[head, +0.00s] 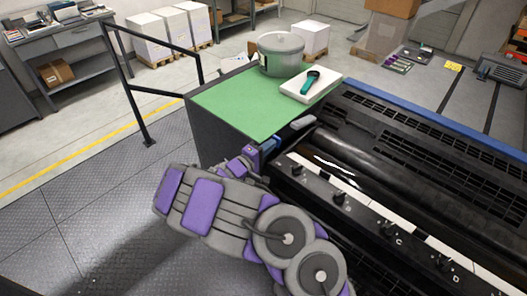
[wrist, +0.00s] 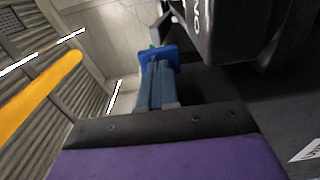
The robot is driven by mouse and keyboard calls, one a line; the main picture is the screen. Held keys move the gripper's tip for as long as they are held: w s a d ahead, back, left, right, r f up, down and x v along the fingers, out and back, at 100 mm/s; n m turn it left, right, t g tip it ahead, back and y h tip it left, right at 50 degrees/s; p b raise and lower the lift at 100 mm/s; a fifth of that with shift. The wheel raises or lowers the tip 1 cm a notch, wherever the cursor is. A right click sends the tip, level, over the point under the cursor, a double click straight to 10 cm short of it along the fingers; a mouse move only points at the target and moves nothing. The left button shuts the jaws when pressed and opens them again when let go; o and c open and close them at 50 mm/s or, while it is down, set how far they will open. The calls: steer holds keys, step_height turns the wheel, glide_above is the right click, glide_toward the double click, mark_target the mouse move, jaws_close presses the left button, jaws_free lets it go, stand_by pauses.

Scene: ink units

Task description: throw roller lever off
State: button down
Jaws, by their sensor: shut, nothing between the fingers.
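My gripper (head: 270,145) is shut and empty, at the near corner of the green-topped cabinet beside the press (head: 400,150). Its blue fingers also show in the wrist view (wrist: 160,58), pressed together. A grey handle-like piece (head: 297,127), which looks like the roller lever, lies just right of the fingertips at the left end of the black roller. I cannot tell whether they touch. In the wrist view a dark part with white lettering (wrist: 203,22), perhaps the same lever, is close to the right of the fingers. Its lower end is hidden.
The green cabinet top (head: 225,105) holds a grey bucket (head: 281,55) and a white block (head: 311,84) with a teal-handled tool (head: 311,78). Lettered black knobs (head: 389,228) line the white strip right of my arm. A black railing (head: 135,85) stands left; the floor between is free.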

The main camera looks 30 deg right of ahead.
mark_target(276, 138)
steer(key=shift+w+d+r+g+y+p, duration=0.1)
steer(key=shift+w+d+g+y+p, duration=0.2)
steer(key=shift+d+y, duration=0.45)
steer(key=shift+w+d+r+g+y+p, duration=0.1)
steer(key=shift+w+d+g+y+p, duration=0.2)
steer(key=shift+d+y, duration=0.45)
steer(key=shift+w+d+r+g+y+p, duration=0.15)
steer(key=shift+d+y+p, duration=0.2)
steer(key=shift+d+y, duration=0.4)
steer(key=shift+f, duration=0.1)
steer(key=shift+a, duration=0.1)
steer(key=shift+a+r, duration=0.2)
steer(key=shift+a, duration=0.05)
steer(key=p+v, duration=0.2)
steer(key=v, duration=1)
steer(key=shift+s+a, duration=0.15)
steer(key=shift+s, duration=0.1)
steer(key=shift+a+f, duration=0.1)
